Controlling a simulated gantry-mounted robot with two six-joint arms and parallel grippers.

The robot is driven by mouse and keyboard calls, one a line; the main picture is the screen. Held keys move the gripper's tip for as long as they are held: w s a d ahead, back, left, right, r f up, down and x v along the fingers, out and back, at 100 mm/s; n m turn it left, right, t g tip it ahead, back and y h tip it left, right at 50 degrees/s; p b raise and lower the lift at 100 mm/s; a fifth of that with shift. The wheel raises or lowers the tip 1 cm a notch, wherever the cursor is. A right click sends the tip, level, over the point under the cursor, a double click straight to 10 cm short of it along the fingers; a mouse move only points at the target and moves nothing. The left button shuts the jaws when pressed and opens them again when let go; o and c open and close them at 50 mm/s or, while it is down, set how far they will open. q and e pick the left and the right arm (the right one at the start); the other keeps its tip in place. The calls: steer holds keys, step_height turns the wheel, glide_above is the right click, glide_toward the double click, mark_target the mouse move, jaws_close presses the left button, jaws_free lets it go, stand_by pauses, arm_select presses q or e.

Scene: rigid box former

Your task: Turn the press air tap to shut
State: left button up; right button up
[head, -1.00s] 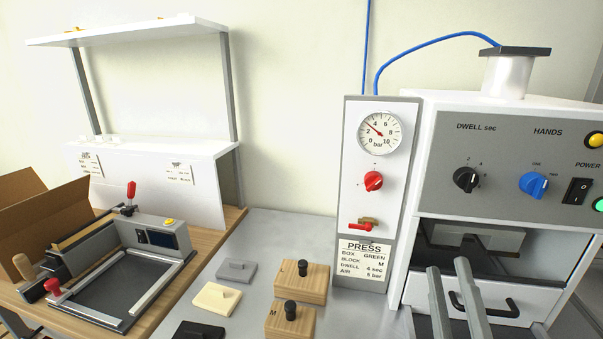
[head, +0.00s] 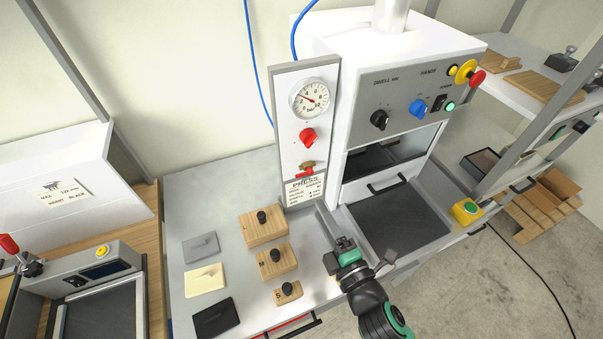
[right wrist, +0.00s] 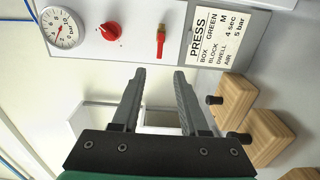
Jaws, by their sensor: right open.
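The press air tap (head: 306,164) is a small brass valve with a red lever, low on the white panel, under the red knob (head: 308,136) and the gauge (head: 311,98). Its lever lies sideways across the panel. In the right wrist view the tap (right wrist: 161,40) appears turned, just beyond and between the fingertips. My right gripper (head: 321,208) is below the tap in the head view, pointing at the panel. My left gripper is not in view.
Several wooden blocks with black knobs, such as the large one (head: 263,229), stand left of my right gripper. The PRESS card (head: 304,190) is under the tap. The press housing (head: 345,60) stands close at the right. The grey bench (head: 200,190) is bare toward the wall.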

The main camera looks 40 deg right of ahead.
mark_target(301, 176)
steer(key=x, duration=1.1)
steer(key=shift+w, duration=0.2)
jaws_close()
